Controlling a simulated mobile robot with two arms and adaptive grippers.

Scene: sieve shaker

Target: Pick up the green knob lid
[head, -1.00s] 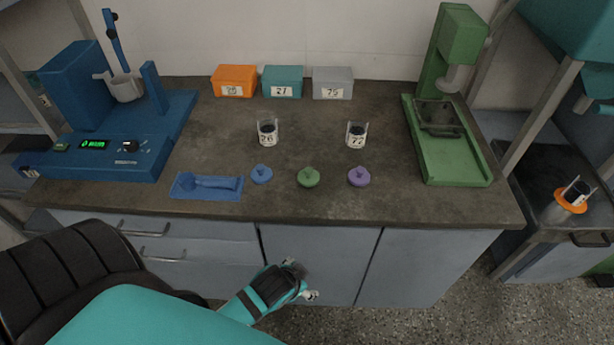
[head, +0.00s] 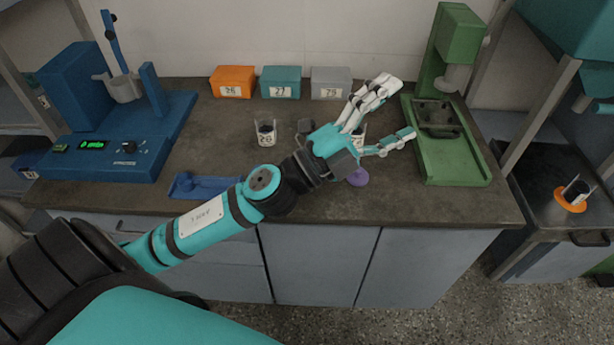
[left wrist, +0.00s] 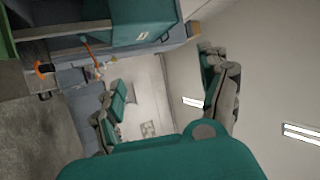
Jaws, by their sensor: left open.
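The green knob lid is hidden in the head view behind my left arm and gripper. My left gripper (head: 388,120) is open and empty above the bench, its fingers spread toward the right. The purple knob lid (head: 358,178) shows just below the gripper. The blue knob lid is hidden behind my arm. In the left wrist view my left gripper (left wrist: 165,95) has its fingers apart, with wall and shelving beyond them and no lid between them. My right gripper is in neither view.
Jar 26 (head: 265,132) stands on the bench; another jar (head: 359,138) is partly hidden behind the gripper. Orange (head: 233,82), teal (head: 281,82) and grey (head: 331,82) boxes line the back. A blue machine (head: 90,140) stands left, a green one (head: 455,160) right. A blue tray (head: 190,186) lies near my arm.

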